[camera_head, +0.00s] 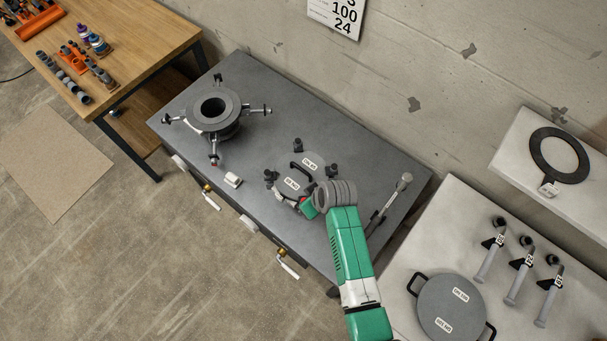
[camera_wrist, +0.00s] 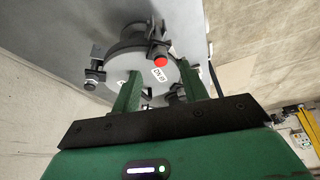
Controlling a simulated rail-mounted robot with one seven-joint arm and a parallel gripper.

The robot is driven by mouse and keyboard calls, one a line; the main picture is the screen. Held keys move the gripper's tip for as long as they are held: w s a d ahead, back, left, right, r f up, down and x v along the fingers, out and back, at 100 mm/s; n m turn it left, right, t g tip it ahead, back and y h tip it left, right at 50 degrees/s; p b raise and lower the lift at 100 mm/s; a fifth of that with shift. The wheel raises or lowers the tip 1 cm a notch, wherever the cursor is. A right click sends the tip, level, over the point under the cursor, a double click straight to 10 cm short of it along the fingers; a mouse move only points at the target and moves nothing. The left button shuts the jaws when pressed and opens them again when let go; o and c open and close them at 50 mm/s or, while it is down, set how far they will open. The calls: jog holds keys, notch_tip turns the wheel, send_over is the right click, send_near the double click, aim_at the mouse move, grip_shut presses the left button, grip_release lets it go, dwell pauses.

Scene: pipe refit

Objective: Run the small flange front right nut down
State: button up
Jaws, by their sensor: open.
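The small flange (camera_head: 287,188) is a round grey disc with white labels and a black handle, on the dark grey bench. Dark bolt-and-nut fittings stand around its rim, one at the back (camera_head: 298,146) and one at the left (camera_head: 270,176). My gripper (camera_head: 307,207) is at its front right edge and hides that part. In the wrist view the green fingers of my gripper (camera_wrist: 160,78) are apart, with the flange's labelled face (camera_wrist: 158,85) beyond them. A red-ended piece (camera_wrist: 160,62) shows between the fingers. I cannot tell which nut is front right, or whether the fingers touch anything.
A larger flange (camera_head: 228,124) with several bolts stands at the bench's left. A rod-like tool (camera_head: 388,200) lies at the right. A small white block (camera_head: 233,180) sits near the front edge. A side table (camera_head: 400,300) holds a round lid (camera_head: 452,308) and several handled tools.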

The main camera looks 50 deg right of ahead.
jog(key=x, duration=0.5)
jog(key=shift+w+f+b, duration=0.15)
jog(key=shift+f+b, duration=0.1)
jog(key=shift+b, duration=0.15)
grip_shut()
